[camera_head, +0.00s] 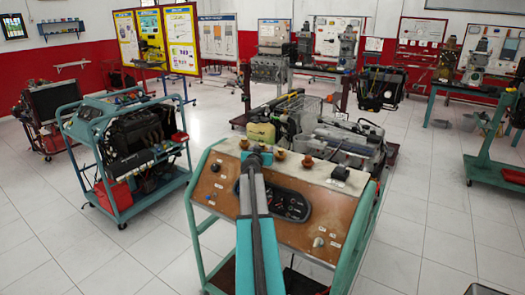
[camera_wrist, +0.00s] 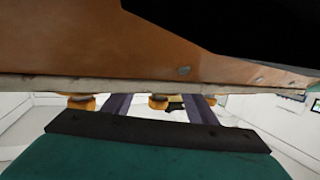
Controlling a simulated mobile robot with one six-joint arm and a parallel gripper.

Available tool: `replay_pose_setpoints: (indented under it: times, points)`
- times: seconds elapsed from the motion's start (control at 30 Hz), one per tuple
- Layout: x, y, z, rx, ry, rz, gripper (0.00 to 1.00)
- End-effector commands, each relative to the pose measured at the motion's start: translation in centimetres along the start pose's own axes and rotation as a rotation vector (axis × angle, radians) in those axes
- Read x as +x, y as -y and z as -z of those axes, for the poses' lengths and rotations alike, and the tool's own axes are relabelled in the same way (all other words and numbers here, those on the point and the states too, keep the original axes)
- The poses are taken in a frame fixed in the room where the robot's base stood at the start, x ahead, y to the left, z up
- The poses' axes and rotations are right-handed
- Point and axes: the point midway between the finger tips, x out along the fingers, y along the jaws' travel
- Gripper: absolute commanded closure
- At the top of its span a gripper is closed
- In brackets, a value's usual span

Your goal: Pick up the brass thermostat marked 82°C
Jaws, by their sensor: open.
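Several small brass-coloured parts stand in a row on the top ledge of the brown-panelled trainer in the head view: one at the left (camera_head: 244,144), one right of my gripper (camera_head: 280,154), another farther right (camera_head: 307,161). No 82°C marking is readable, so I cannot tell which is the thermostat. My gripper (camera_head: 257,152) reaches over the panel to the ledge. In the wrist view, which looks upside down, its two purple-grey fingers (camera_wrist: 159,108) are apart. A brass part (camera_wrist: 158,101) shows between them, apparently not gripped. Another brass part (camera_wrist: 80,102) lies outside the fingers.
The trainer's brown panel (camera_head: 208,188) with gauges is close under my arm. A dark knob-like part (camera_head: 340,173) sits at the ledge's right. An engine bench stands behind, a teal engine cart (camera_head: 118,205) at left. Open tiled floor (camera_head: 430,245) lies at right.

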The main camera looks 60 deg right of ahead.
Motion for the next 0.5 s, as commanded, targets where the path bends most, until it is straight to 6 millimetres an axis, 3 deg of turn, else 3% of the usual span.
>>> replay_pose_setpoints:
  times: [0.1, 0.27, 0.5]
  points:
    - [-0.01, 0.03, 0.01, 0.0, 0.0, 0.0, 0.52]
    - [-0.01, 0.05, 0.01, 0.0, 0.0, 0.0, 0.79]
    - [-0.02, 0.07, 0.04, 0.0, 0.0, 0.001, 0.8]
